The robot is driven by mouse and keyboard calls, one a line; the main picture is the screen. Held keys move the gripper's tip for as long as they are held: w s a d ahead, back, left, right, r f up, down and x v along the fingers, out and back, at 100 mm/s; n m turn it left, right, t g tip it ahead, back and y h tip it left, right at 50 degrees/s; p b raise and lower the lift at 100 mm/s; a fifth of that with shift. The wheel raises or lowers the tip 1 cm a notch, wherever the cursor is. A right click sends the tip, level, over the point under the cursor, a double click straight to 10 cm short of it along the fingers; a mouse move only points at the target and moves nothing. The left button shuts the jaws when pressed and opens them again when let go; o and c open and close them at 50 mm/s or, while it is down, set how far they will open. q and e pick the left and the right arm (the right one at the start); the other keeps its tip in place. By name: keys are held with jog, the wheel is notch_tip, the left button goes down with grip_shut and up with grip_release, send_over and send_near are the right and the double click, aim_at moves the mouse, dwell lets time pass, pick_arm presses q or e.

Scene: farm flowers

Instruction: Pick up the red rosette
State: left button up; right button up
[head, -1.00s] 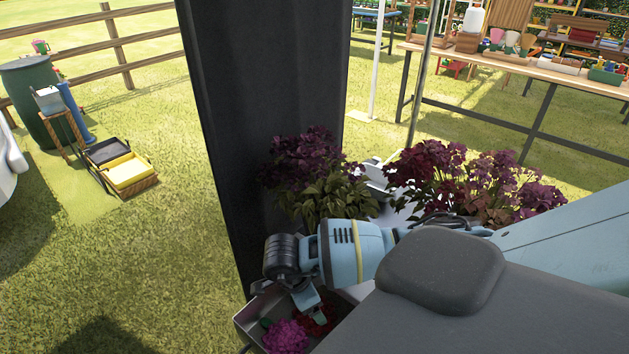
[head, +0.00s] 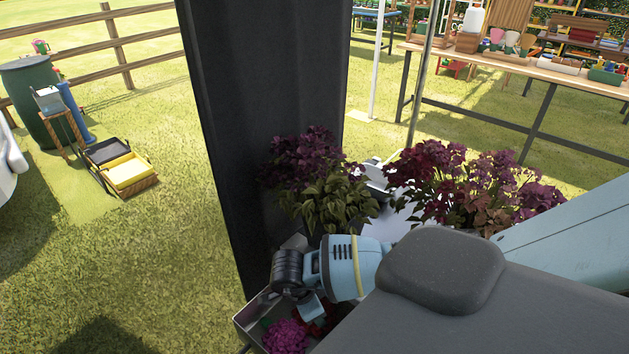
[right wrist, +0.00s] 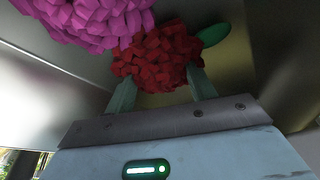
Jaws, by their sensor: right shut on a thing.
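The red rosette (right wrist: 160,58) is a round head of many small red petals, seen in the right wrist view inside a metal tray. My right gripper (right wrist: 163,85) has its two fingers on either side of the red rosette and is shut on it. In the head view a small part of the red rosette (head: 328,318) shows beside my right gripper (head: 316,312), low in the tray (head: 252,312). The fingertips are mostly hidden behind the petals. My left gripper is not in view.
A magenta flower head (head: 287,336) lies in the tray right beside the red one, close to the tray wall. Dark purple plants (head: 318,180) and reddish-purple plants (head: 465,190) stand behind my right arm. A tall dark post (head: 265,100) rises behind the tray.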

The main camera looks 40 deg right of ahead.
jog(key=shift+r, duration=0.1)
jog(key=shift+c, duration=0.4)
jog(key=shift+r, duration=0.5)
jog(key=s, duration=0.3)
jog(key=shift+s, duration=0.3)
notch_tip(320, 180, up, 14)
jog(key=shift+s+p, duration=0.15)
jog(key=shift+p, duration=0.15)
jog(key=shift+f, duration=0.1)
